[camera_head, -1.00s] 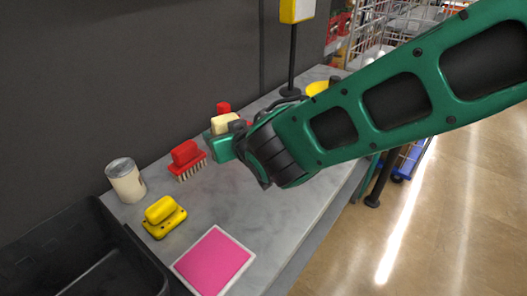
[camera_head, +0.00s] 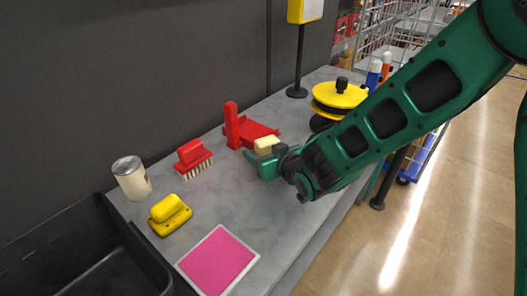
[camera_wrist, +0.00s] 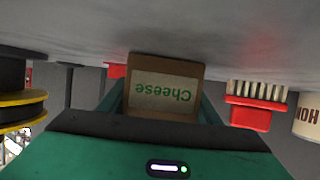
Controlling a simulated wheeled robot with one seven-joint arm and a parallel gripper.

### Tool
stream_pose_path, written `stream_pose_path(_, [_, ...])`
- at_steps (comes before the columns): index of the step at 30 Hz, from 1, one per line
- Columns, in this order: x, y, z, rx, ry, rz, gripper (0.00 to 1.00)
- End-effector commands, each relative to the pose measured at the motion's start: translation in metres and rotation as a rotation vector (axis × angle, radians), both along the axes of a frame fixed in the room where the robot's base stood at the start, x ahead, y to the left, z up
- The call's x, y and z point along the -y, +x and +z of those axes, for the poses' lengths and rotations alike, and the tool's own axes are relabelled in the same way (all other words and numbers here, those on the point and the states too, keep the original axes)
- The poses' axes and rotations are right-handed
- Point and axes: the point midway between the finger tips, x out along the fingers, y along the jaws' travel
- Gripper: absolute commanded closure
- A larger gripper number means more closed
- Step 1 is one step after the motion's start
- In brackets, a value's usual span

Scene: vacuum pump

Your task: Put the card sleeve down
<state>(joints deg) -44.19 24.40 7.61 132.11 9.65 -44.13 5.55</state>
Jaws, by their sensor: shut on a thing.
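The card sleeve (camera_wrist: 165,88) is a brown cardboard piece with a pale label reading "Cheese", upside down in the wrist view. In the head view it shows as a small cream block (camera_head: 266,145) at the end of my arm. My gripper (camera_head: 264,162) is shut on it, with a green finger on either side in the wrist view (camera_wrist: 160,105). It is over the middle of the grey counter (camera_head: 235,205). Whether the sleeve touches the counter is hard to tell. Its far side is hidden.
A red holder (camera_head: 234,125) stands just behind the sleeve. A yellow reel (camera_head: 340,96) is behind right. A black bin (camera_head: 150,262) is at left. Counter before the brush is clear.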

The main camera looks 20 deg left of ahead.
Motion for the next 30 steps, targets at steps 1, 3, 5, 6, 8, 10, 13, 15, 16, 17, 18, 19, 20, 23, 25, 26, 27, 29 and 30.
stream_pose_path(1, [0.0, 0.0, 0.0, 0.001, 0.001, 0.0, 0.64])
stream_pose_path(3, [0.0, 0.0, 0.0, 0.002, 0.002, 0.0, 0.64])
stream_pose_path(5, [0.0, 0.0, 0.0, 0.002, 0.002, 0.0, 0.64])
stream_pose_path(6, [0.0, 0.0, 0.0, 0.002, 0.002, 0.0, 0.64])
stream_pose_path(8, [0.0, 0.0, 0.0, 0.001, 0.001, 0.0, 0.64])
stream_pose_path(10, [0.0, 0.0, -0.002, 0.001, 0.001, 0.0, 0.38])
stream_pose_path(13, [0.0, 0.0, -0.002, 0.001, 0.001, 0.0, 0.24])
stream_pose_path(15, [0.0, 0.0, -0.002, 0.001, 0.001, 0.0, 0.24])
stream_pose_path(16, [0.0, 0.0, -0.002, 0.001, 0.001, 0.0, 0.24])
stream_pose_path(17, [0.0, 0.0, -0.002, 0.001, 0.001, 0.0, 0.24])
stream_pose_path(18, [0.0, 0.0, -0.002, 0.001, 0.0, -0.001, 0.24])
stream_pose_path(19, [0.0, 0.0, -0.002, 0.001, 0.0, -0.001, 0.24])
stream_pose_path(20, [0.0, 0.001, -0.002, 0.001, 0.0, -0.001, 0.24])
stream_pose_path(23, [0.001, 0.0, 0.001, 0.002, 0.001, -0.001, 0.24])
stream_pose_path(25, [0.005, -0.004, 0.003, 0.001, 0.0, -0.001, 0.24])
stream_pose_path(26, [0.008, -0.006, 0.005, 0.002, 0.001, -0.001, 0.24])
stream_pose_path(27, [0.011, -0.01, 0.007, 0.002, 0.001, -0.001, 0.24])
stream_pose_path(29, [0.018, -0.017, 0.011, 0.003, 0.001, -0.001, 0.24])
stream_pose_path(30, [0.023, -0.022, 0.014, 0.003, 0.001, 0.0, 0.24])
